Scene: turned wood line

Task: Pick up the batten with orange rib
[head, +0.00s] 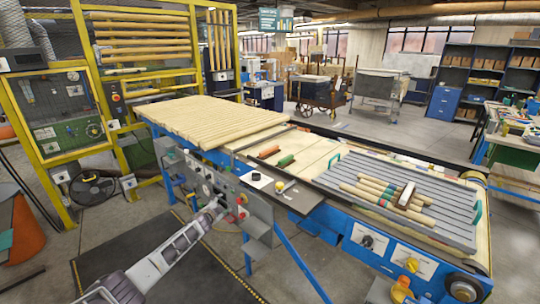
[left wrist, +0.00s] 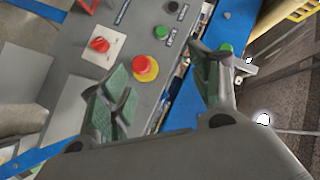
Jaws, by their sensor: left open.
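Several turned wooden battens (head: 372,194) lie side by side on a grey ribbed tray (head: 340,179) at the right of the head view. Some carry small coloured bands, green and reddish; which one has the orange rib is too small to tell. A pale block (head: 406,194) lies across them. My left gripper (head: 219,207) is well to the left of the tray, in front of the machine's control panel. In the left wrist view its two green-padded fingers (left wrist: 168,70) are apart, with nothing held between them. My right gripper is not in view.
The control panel (left wrist: 120,70) with red and green buttons is close to my left gripper. An orange-handled piece (head: 268,152) and a green-handled piece (head: 287,160) lie on the bench left of the tray. Slats (head: 205,115) cover the conveyor behind.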

